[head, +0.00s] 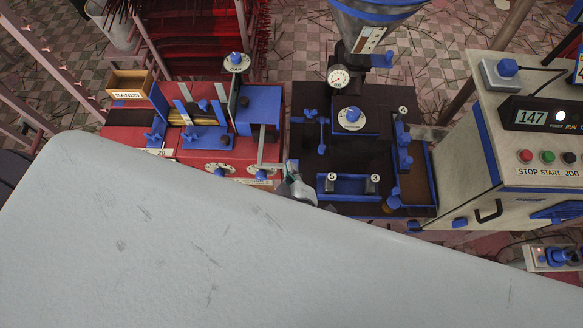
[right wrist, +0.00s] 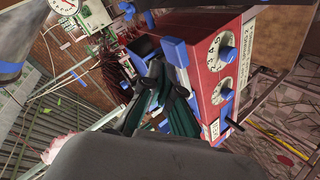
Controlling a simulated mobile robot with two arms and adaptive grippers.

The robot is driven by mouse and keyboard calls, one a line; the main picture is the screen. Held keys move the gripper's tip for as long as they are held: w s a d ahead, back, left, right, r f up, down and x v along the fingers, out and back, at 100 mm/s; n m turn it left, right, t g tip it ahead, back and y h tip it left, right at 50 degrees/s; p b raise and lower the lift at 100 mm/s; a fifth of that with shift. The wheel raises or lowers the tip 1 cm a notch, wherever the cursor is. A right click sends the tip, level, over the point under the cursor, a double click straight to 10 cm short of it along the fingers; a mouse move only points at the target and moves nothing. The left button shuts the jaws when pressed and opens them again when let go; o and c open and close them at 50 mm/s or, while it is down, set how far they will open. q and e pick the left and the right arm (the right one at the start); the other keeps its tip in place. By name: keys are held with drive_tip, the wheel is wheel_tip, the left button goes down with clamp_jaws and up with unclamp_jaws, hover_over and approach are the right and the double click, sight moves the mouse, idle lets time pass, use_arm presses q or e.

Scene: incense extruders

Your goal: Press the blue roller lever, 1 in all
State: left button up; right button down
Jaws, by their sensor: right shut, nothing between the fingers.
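Several blue levers and knobs show in the head view, and I cannot tell for certain which is the roller lever. A blue lever (head: 322,132) stands on the dark machine (head: 300,110), left of its dial. Other blue parts (head: 403,140) line that machine's right side. My right gripper (head: 293,181) is small and partly hidden at the gap between the red machine (head: 222,152) and the dark one. In the right wrist view its dark green fingers (right wrist: 158,88) are shut and empty, close to a blue block (right wrist: 175,52) on the red machine. My left gripper is not in view.
A control cabinet (head: 480,150) with a 147 display and STOP, START and JOG buttons stands at the right. A wooden BANDS box (head: 130,84) is at the left. A hopper (head: 370,25) rises behind the dark machine. My pale arm hides the lower left of the head view.

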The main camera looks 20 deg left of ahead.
use_arm(q)
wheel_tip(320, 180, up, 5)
drive_tip(key=p, duration=0.5)
use_arm(e)
drive_tip(key=r, duration=0.2)
drive_tip(key=s+r, duration=0.1)
drive_tip(key=r, duration=0.2)
drive_tip(key=shift+s+d, duration=0.15)
drive_tip(key=shift+d, duration=0.05)
drive_tip(key=shift+f, duration=0.2)
